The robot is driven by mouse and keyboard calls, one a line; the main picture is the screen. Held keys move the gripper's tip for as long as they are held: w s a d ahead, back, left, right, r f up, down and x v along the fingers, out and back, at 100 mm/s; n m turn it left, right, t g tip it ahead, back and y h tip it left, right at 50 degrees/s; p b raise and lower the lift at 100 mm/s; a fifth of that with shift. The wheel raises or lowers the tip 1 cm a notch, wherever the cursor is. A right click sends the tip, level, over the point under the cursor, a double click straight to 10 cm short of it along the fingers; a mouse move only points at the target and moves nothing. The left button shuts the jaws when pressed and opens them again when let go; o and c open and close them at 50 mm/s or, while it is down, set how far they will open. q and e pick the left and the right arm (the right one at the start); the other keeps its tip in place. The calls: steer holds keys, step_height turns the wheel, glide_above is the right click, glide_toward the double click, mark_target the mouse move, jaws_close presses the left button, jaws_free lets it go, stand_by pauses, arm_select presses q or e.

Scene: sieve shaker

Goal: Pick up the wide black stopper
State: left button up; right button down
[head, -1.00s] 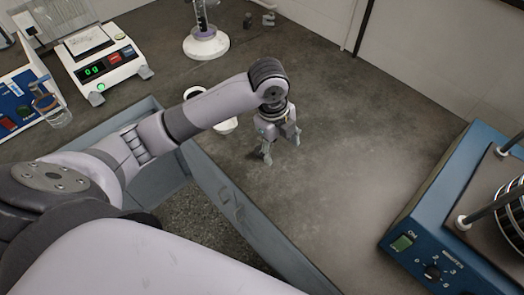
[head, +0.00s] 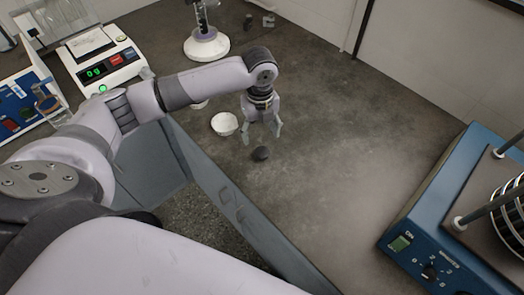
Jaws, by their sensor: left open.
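A wide black stopper (head: 261,153) lies on the dark grey bench top, near its front edge. My left gripper (head: 262,137) points down just behind the stopper in the head view, with its two fingers spread apart and nothing between them. The stopper shows whole, just below the fingertips in the picture. The gripper looks raised above the bench, but its exact height is hard to tell. My right gripper is out of view.
A white bowl (head: 224,123) stands close to the left of the gripper. A blue sieve shaker (head: 428,232) stands at the right. A balance (head: 103,62) and a white-based stand (head: 206,46) are at the back left. The bench middle is clear.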

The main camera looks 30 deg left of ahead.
mark_target(261, 150)
arm_select(q)
step_height(261, 150, down, 2)
steer(key=shift+f, duration=0.15)
steer(key=shift+f+p, duration=0.3)
steer(key=shift+f, duration=0.05)
step_height(261, 150, down, 4)
steer(key=shift+s+d+f+p, duration=0.15)
steer(key=shift+f+p, duration=0.1)
steer(key=shift+p, duration=0.25)
steer(key=c, duration=1)
steer(key=shift+r, duration=0.1)
